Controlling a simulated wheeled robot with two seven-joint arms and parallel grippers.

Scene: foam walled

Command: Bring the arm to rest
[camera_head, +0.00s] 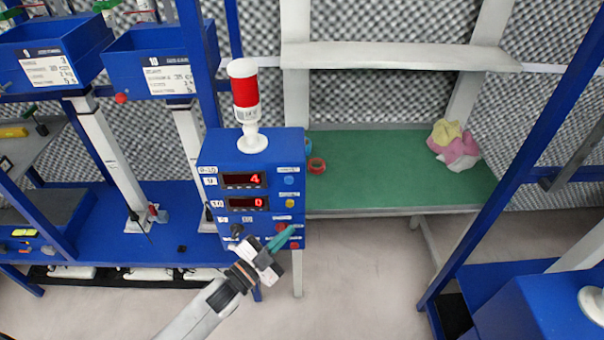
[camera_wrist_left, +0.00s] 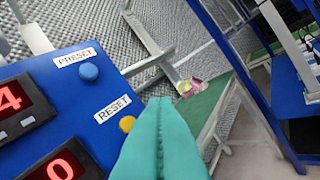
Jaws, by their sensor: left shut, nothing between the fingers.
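My left gripper (camera_head: 281,240) comes in from the bottom of the head view. Its teal fingers are shut with nothing between them. They are in front of the lower part of a blue control box (camera_head: 247,152), near its buttons; I cannot tell whether they touch it. In the left wrist view the shut fingers (camera_wrist_left: 161,108) point up past a yellow button (camera_wrist_left: 127,124) labelled RESET. A blue button (camera_wrist_left: 89,72) labelled PRESET is above it. The box's red displays (camera_head: 244,180) read 4 and 0. My right gripper is not in view.
A red and white lamp (camera_head: 245,95) stands on the box. A green-topped bench (camera_head: 390,165) to the right holds tape rolls (camera_head: 316,165) and crumpled cloths (camera_head: 455,145). Blue bins (camera_head: 50,50) and a blue shelf (camera_head: 100,230) are at left. Grey floor (camera_head: 360,270) is clear in front of the bench.

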